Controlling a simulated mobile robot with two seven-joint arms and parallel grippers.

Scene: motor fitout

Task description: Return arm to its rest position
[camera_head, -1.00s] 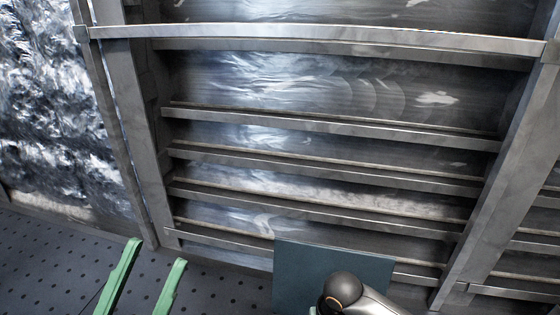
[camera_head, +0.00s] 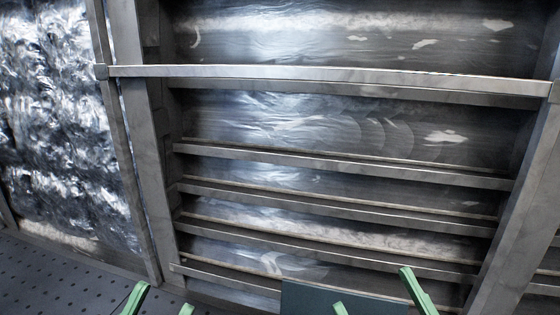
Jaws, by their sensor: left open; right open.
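My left gripper (camera_head: 165,295) shows at the bottom left as two green fingers, apart with nothing between them. It is in front of the dark dotted floor. My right gripper (camera_head: 372,287) shows at the bottom right as two green fingers spread wide, with nothing seen between them. Its fingers overlap a flat dark teal panel (camera_head: 308,299) in the picture; I cannot tell whether they touch it. The rest of both grippers and both arms is below the frame.
A metal wall frame with several horizontal rails (camera_head: 330,168) fills the middle, crossed above by a longer bar (camera_head: 330,76). A crinkled silver sheet (camera_head: 60,130) covers the wall at the left. The dark dotted floor (camera_head: 50,270) is clear at the lower left.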

